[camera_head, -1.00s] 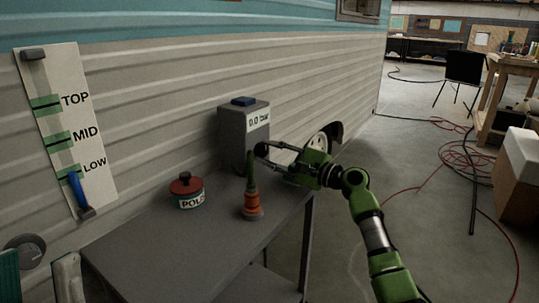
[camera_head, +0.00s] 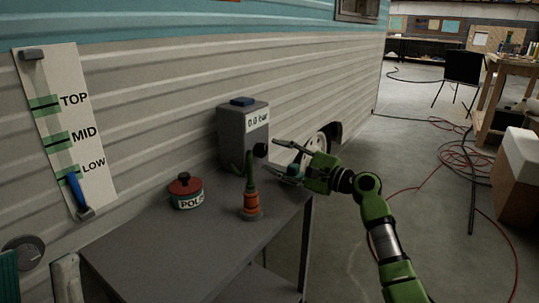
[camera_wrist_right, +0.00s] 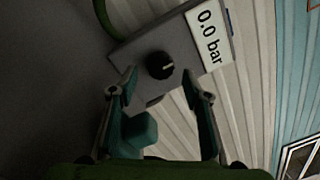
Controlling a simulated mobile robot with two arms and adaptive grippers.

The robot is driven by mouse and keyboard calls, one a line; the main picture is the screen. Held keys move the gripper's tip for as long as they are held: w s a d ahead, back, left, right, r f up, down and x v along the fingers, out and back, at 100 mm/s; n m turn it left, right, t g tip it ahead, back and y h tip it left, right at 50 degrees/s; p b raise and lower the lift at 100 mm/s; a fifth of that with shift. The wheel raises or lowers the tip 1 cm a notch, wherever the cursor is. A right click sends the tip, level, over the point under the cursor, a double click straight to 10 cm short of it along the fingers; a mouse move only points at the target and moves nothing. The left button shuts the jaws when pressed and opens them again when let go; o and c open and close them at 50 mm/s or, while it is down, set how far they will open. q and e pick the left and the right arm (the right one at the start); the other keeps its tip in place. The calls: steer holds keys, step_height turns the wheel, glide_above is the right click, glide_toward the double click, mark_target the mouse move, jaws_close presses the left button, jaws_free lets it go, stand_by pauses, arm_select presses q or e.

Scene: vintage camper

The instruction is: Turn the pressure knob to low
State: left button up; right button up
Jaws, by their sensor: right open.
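The pressure knob (camera_head: 260,149) is a small round black knob on the front of a grey box (camera_head: 232,135) that reads "0.0 bar". In the right wrist view the knob (camera_wrist_right: 160,65) shows a light pointer mark toward the right of that picture. No setting marks are readable around it. My right gripper (camera_head: 280,159) is open and empty, facing the knob from the right. In the right wrist view the knob lies just beyond its fingertips (camera_wrist_right: 160,88), between their lines, with a gap and no contact visible.
The box stands on a grey table (camera_head: 150,245) against the camper wall. An orange-and-green upright tool (camera_head: 250,200) and a red-lidded pot (camera_head: 187,192) stand nearby. A TOP/MID/LOW gauge board (camera_head: 65,130) hangs left. Floor right of the table has red hose (camera_head: 455,165).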

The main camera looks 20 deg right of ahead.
steer(key=v, duration=0.9)
steer(key=shift+f, duration=0.1)
